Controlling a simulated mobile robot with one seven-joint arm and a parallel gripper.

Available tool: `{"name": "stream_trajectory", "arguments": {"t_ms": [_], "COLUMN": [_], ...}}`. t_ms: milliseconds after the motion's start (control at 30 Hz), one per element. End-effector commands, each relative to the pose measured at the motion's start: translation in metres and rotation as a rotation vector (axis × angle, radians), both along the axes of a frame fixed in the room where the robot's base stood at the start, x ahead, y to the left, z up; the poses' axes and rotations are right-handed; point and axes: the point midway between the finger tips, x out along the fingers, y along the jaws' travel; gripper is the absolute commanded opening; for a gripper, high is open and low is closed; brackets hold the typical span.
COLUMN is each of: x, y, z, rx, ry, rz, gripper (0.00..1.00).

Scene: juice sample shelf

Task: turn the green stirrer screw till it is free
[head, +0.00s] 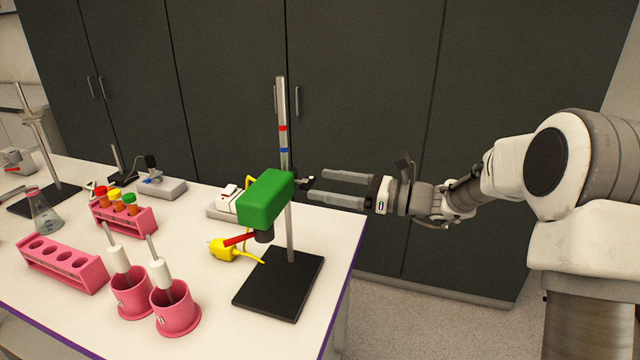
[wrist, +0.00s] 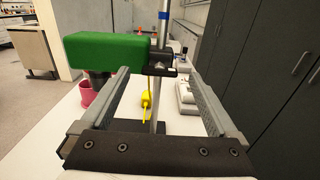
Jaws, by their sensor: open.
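The green stirrer (head: 265,198) is a green block held on an upright metal rod (head: 290,225) with a black base (head: 280,285). In the wrist view the green stirrer (wrist: 105,48) is at the left, and a small dark clamp with its screw (wrist: 160,67) sits at the rod, facing me. The clamp screw (head: 307,181) also shows in the head view, right of the rod. My gripper (head: 315,185) is open, with its fingers pointing left at the screw. In the wrist view the fingertips (wrist: 158,72) stand either side of the clamp, apart from it. Contact is not visible.
Red and blue bands mark the rod above the clamp. A yellow object (head: 222,250) lies beneath the stirrer. Pink cups (head: 178,318) and pink racks (head: 70,278) stand to the left on the white table. Dark cabinets (head: 360,80) rise behind. Free room lies right of the table edge.

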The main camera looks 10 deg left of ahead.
Motion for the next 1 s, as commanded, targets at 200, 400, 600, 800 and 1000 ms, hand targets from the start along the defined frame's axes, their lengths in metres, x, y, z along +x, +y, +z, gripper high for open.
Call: {"name": "stream_trajectory", "arguments": {"t_ms": [200,400,600,800,1000], "x": [0.002,0.003,0.003,0.002,0.002], "y": [0.018,0.02,0.02,0.02,0.02], "z": [0.0,0.0,0.0,0.0,0.0], "rx": [0.0,0.0,0.0,0.0,0.0], "ry": [0.001,0.001,0.0,0.0,0.0], "rz": [0.001,0.0,0.0,0.001,0.001], "gripper": [0.95,0.95,0.77,0.41,0.09]}}
